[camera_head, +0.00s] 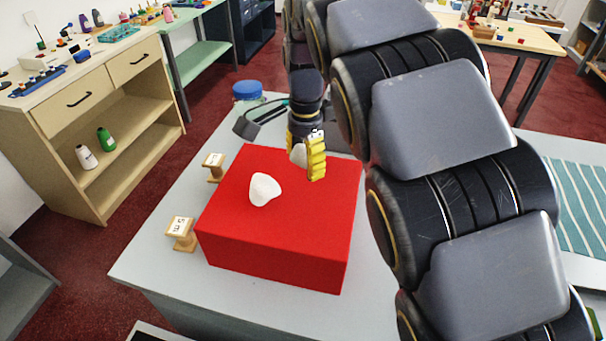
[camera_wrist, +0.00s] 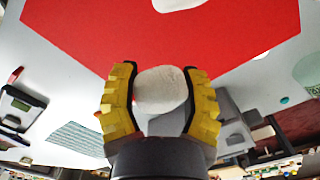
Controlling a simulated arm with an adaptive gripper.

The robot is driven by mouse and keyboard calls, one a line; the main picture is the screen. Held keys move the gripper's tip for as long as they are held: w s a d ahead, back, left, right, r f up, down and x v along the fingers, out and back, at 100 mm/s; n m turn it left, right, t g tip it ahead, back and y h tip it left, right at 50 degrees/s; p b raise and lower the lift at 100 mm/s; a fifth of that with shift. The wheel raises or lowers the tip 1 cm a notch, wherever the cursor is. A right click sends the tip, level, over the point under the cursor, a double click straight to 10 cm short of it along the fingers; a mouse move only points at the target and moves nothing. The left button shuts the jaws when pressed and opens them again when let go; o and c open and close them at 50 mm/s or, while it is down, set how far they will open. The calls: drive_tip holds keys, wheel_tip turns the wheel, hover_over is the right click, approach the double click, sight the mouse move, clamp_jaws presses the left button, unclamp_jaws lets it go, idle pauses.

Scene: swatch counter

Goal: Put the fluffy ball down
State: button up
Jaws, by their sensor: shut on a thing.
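My gripper (camera_wrist: 161,98) has yellow padded fingers and is shut on a white fluffy ball (camera_wrist: 160,88), seen between both fingers in the wrist view. In the head view the held ball (camera_head: 298,154) is partly hidden by a yellow finger of my gripper (camera_head: 311,156), near the far right part of a red block (camera_head: 280,255). Whether the ball touches the block's top cannot be told. A second white rounded thing (camera_head: 264,189) lies on the block's top, left of my gripper.
Two small wooden stands with white labels, one near (camera_head: 181,233) and one farther (camera_head: 215,166), stand left of the block. A blue-lidded container (camera_head: 247,90) and a dark device stand behind. The grey table's front left (camera_head: 150,265) is clear.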

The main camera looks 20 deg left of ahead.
sight(305, 184)
drive_tip(key=shift+f, duration=1.75)
drive_tip(key=shift+f, duration=0.1)
drive_tip(key=o, duration=0.8)
drive_tip(key=shift+c, duration=0.2)
wheel_tip(305, 184, up, 11)
drive_tip(key=shift+r, duration=0.6)
